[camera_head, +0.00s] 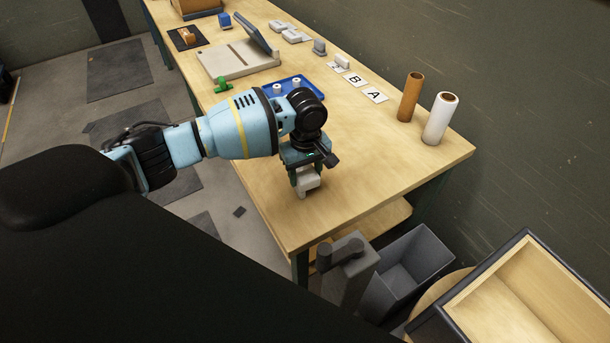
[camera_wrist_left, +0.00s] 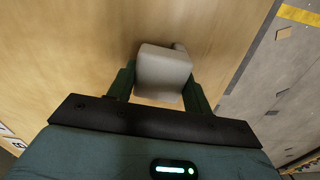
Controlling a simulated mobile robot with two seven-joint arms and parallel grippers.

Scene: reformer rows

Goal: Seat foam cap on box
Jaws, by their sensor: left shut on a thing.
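My left gripper (camera_head: 304,176) is over the near part of the wooden table, its fingers pointing down. It is shut on a pale blocky piece, which looks like the foam cap (camera_head: 307,187). In the left wrist view the foam cap (camera_wrist_left: 162,70) sits between the two green fingers, with bare wood around it. I cannot tell whether it touches the table. No box shows under it. An open brown box (camera_head: 197,7) stands at the table's far end; I cannot tell if it is the task's box. My right gripper is not in view.
Beyond the gripper are a blue tray (camera_head: 306,91), a green piece (camera_head: 223,85) and a beige device (camera_head: 238,62). Letter cards (camera_head: 375,95) lie along the wall side. A brown roll (camera_head: 410,97) and a white roll (camera_head: 440,118) stand at right. A grey bin (camera_head: 425,258) is below.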

